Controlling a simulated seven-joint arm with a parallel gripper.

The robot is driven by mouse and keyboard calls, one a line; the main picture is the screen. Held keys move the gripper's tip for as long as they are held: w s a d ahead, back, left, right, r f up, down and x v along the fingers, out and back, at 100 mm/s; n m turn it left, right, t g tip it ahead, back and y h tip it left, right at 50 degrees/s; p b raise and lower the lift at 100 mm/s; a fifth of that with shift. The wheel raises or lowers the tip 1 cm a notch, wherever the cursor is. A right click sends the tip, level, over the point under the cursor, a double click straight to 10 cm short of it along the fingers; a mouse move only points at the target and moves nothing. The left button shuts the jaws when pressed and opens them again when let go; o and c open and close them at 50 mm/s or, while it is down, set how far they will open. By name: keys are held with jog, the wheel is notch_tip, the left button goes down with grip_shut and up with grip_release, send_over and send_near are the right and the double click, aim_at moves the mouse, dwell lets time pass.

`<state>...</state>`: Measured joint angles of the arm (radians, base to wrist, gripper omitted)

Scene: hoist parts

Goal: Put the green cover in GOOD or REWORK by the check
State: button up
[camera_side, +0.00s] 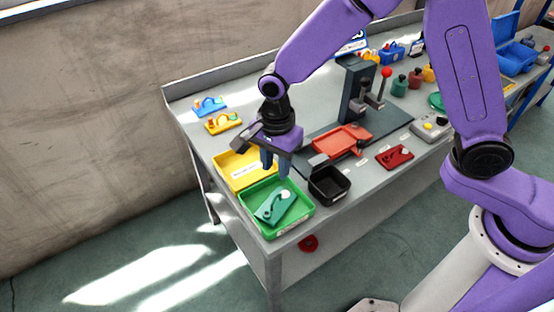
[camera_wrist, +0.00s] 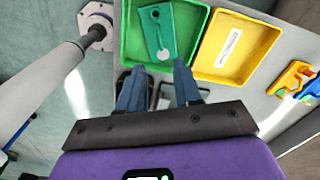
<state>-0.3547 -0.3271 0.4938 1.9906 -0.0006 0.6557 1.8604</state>
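The green cover (camera_side: 274,207) lies inside the green tray (camera_side: 301,225) at the near corner of the bench. It is a flat plate with a pale round spot. It also shows in the wrist view (camera_wrist: 157,29), in the green tray (camera_wrist: 132,56). The yellow tray (camera_side: 226,160) stands beside the green one and carries a white label; it also shows in the wrist view (camera_wrist: 265,28). My gripper (camera_side: 275,167) is above the trays, apart from the cover. In the wrist view its two blue fingers (camera_wrist: 158,86) are spread with nothing between them.
A black bin (camera_side: 328,187) stands right of the green tray. A red tray (camera_side: 341,142) lies before a dark press with a red-knobbed lever (camera_side: 386,72). A red part (camera_side: 395,156) lies near the front edge. Yellow (camera_side: 223,122) and blue (camera_side: 209,105) parts sit at the back left.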

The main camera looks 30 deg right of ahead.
jog(key=shift+r, duration=0.3)
jog(key=s+d+r+n, duration=0.5)
jog(key=s+d+n, duration=0.5)
jog(key=n, duration=0.3)
jog(key=s+d+r+n, duration=0.4)
jog(key=s+d+n, duration=0.7)
jog(key=s+n, duration=0.2)
jog(key=shift+r, duration=0.35)
jog(key=shift+d, duration=0.1)
